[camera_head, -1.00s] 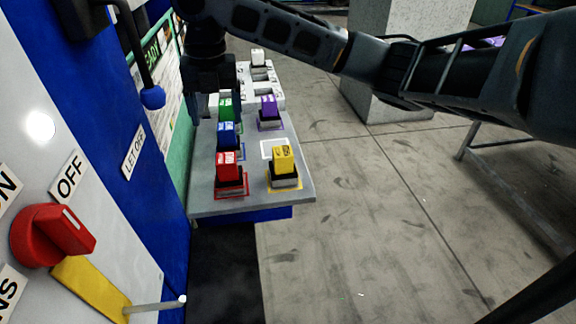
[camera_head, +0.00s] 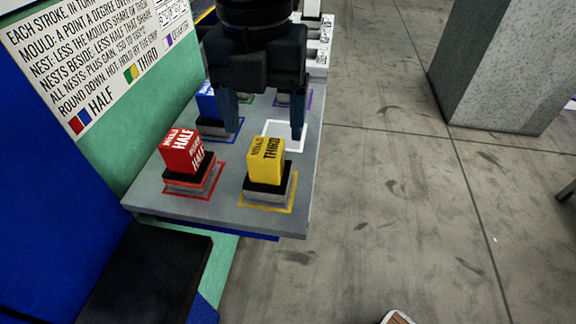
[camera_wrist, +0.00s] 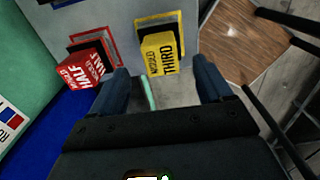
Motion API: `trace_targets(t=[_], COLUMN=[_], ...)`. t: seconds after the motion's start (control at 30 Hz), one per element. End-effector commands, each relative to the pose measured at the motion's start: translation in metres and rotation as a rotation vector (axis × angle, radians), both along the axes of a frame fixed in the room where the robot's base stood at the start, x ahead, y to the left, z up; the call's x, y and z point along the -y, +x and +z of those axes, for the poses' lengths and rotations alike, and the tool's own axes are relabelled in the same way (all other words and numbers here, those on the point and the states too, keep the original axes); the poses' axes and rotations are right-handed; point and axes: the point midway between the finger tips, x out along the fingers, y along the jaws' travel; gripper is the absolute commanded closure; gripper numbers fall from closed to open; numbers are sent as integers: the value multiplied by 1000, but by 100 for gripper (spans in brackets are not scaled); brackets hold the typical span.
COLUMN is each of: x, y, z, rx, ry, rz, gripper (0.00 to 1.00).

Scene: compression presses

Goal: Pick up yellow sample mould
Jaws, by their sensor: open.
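The yellow sample mould (camera_head: 266,161), marked THIRD, stands upright on a black and grey base inside a yellow outline at the front right of the grey shelf (camera_head: 226,212). It also shows in the wrist view (camera_wrist: 159,54), ahead of the fingers and roughly between their lines. My gripper (camera_head: 264,128) is open and empty, above and behind the yellow mould in the head view, apart from it. Its two fingers also show in the wrist view (camera_wrist: 163,82). My gripper partly hides the moulds behind it.
A red mould (camera_head: 186,152) marked HALF stands close to the left of the yellow one. A blue mould (camera_head: 207,104) is behind the red. An empty white outline (camera_head: 290,151) lies behind the yellow mould. A green wall panel with a text sign (camera_head: 100,60) borders the left.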

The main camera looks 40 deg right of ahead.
Motion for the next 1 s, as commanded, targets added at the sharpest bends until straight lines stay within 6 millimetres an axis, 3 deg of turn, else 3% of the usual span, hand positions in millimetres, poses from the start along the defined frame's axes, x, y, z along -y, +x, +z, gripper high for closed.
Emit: trace_targets(t=[0.6, 0.9, 1.0], x=[-2, -2, -2], y=[-2, -2, -2], z=[-71, -75, -75], rx=[-1, 0, 0], ry=[1, 0, 0], rz=[0, 0, 0], gripper=[21, 21, 30])
